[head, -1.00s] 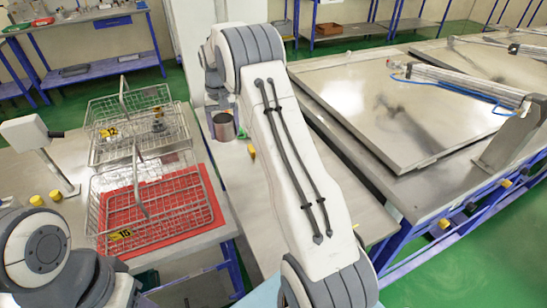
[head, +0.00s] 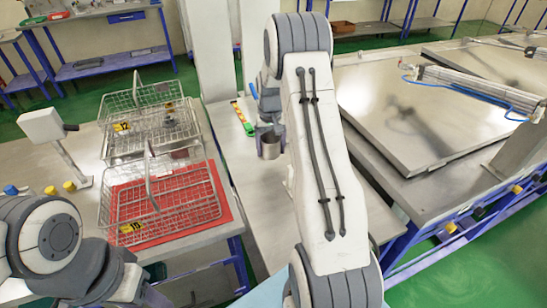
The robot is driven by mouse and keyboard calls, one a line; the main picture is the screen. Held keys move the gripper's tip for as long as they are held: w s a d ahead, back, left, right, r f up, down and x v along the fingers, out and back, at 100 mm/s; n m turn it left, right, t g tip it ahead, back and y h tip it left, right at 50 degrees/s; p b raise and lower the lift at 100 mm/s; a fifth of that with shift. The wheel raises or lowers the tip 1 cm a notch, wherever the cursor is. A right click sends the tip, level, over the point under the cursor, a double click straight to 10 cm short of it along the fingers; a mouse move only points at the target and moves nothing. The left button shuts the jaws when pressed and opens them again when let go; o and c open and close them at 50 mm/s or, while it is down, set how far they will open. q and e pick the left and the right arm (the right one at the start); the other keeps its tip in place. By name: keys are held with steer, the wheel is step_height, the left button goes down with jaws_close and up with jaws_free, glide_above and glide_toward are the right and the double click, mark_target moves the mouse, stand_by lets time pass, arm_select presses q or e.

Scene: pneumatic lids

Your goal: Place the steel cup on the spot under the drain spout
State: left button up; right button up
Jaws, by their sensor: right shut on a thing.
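The steel cup (head: 269,146) is a small grey metal cylinder near the middle of the head view. My right gripper (head: 268,128) is shut on it near the rim, and the cup looks upright. Whether it is held clear of the metal table (head: 245,165) or touches it is hard to tell. My right arm hides part of the gripper and the surface to the right. My left arm shows at the lower left, but its gripper is outside the view. I cannot make out the drain spout or the spot under it.
Two wire baskets, one tagged 12 (head: 122,127) and one tagged 15 (head: 131,227), stand on the left table, the nearer over a red mat (head: 228,212). A large lidded steel tank (head: 425,115) stands at the right.

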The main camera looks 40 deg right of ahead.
mark_target(273, 168)
steer(key=shift+s+d+f, duration=0.15)
steer(key=shift+s+f, duration=0.25)
steer(key=shift+s, duration=0.2)
step_height(273, 168, down, 3)
steer(key=shift+f+p, duration=0.2)
steer(key=shift+p, duration=0.55)
steer(key=shift+f, duration=0.25)
steer(key=shift+f, duration=0.2)
steer(key=o, duration=1.2)
steer(key=shift+o, duration=0.2)
steer(key=shift+r, duration=0.1)
